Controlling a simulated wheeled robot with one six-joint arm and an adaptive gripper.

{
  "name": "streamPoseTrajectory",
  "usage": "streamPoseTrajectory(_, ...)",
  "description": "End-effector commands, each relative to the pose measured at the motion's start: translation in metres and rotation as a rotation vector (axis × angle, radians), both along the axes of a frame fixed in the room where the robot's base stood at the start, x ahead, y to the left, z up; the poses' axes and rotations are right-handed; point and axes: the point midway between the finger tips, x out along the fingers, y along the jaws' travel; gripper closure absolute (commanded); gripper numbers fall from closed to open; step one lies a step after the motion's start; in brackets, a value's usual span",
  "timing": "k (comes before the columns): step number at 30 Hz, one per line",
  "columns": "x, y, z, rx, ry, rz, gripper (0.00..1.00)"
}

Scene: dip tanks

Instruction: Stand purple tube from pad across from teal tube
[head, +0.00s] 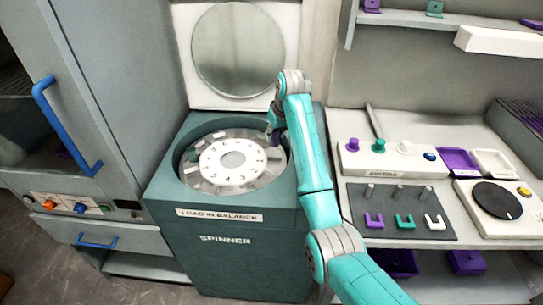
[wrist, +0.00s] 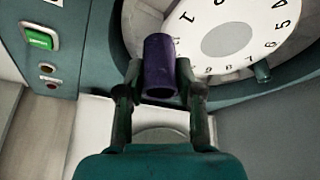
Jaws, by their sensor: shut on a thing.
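My gripper (wrist: 160,80) is shut on a purple tube (wrist: 160,55), seen large in the wrist view. The tube is held at the edge of the white numbered rotor dial (wrist: 258,42); I cannot tell whether its end is inside a slot. A teal tube (wrist: 262,72) stands at the dial's rim in the wrist view, apart from the purple one. In the head view my gripper (head: 272,138) is over the right side of the spinner's rotor (head: 232,160), and the held tube is mostly hidden by the arm.
The spinner's round lid (head: 238,50) stands open behind the rotor. To the right are a white tube rack (head: 385,160), a dark mat (head: 375,232) with coloured clips and a round dark pad (head: 497,200). A grey cabinet with a blue handle (head: 60,125) stands at left.

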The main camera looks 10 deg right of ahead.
Motion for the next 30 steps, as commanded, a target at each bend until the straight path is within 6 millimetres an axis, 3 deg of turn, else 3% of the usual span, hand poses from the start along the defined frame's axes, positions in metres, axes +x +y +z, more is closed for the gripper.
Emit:
streamPoseTrajectory(21,-0.001,0.0,-0.09,0.0,0.004,-0.001,1.0)
streamPoseTrajectory(30,0.0,0.0,-0.098,0.0,0.001,0.0,1.0)
